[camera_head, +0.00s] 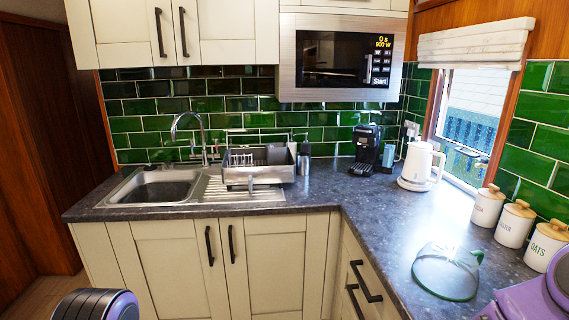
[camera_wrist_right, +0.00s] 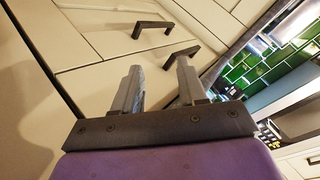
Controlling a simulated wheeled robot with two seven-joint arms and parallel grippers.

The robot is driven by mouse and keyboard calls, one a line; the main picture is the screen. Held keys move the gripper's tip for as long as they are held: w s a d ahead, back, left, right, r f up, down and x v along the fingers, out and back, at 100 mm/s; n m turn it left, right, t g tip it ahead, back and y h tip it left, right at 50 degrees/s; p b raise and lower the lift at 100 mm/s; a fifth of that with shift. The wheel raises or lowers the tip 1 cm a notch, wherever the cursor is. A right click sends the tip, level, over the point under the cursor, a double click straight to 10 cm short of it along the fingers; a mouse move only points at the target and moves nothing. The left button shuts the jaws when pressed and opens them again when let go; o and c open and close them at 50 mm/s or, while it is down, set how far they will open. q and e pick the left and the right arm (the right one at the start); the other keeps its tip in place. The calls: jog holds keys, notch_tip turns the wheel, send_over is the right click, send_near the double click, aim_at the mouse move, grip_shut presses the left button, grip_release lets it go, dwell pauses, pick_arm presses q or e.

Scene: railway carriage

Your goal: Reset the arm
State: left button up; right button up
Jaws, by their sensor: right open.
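My right gripper (camera_wrist_right: 160,88) shows in the right wrist view, with its two grey fingers apart and nothing between them. It points toward the cream cabinet fronts, with dark handles (camera_wrist_right: 152,27) beyond the fingers. In the head view, a purple and dark part of my right arm (camera_head: 535,298) is at the lower right corner; its gripper is out of that picture. A dark rounded part of my left arm (camera_head: 95,305) shows at the bottom left. My left gripper is not in view.
An L-shaped dark worktop (camera_head: 350,200) carries a sink (camera_head: 155,187), a dish rack (camera_head: 258,166), a coffee machine (camera_head: 367,148), a white kettle (camera_head: 420,166) and canisters (camera_head: 514,223). A clear glass lid (camera_head: 446,270) lies near my right arm. The worktop's middle is clear.

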jog(key=s+d+f+n+g+h, duration=0.1)
jog(key=s+f, duration=0.4)
jog(key=s, duration=0.5)
jog(key=s+d+f+n+g+h, duration=0.1)
jog(key=s+d+f+g, duration=0.2)
jog(key=s, duration=0.7)
jog(key=s+d+f+n+g+b, duration=0.1)
jog(key=s+d+f+g, duration=0.2)
jog(key=s+f, duration=0.5)
jog(key=s, duration=0.3)
jog(key=shift+g+h, duration=0.4)
jog(key=shift+w+a+f, duration=0.1)
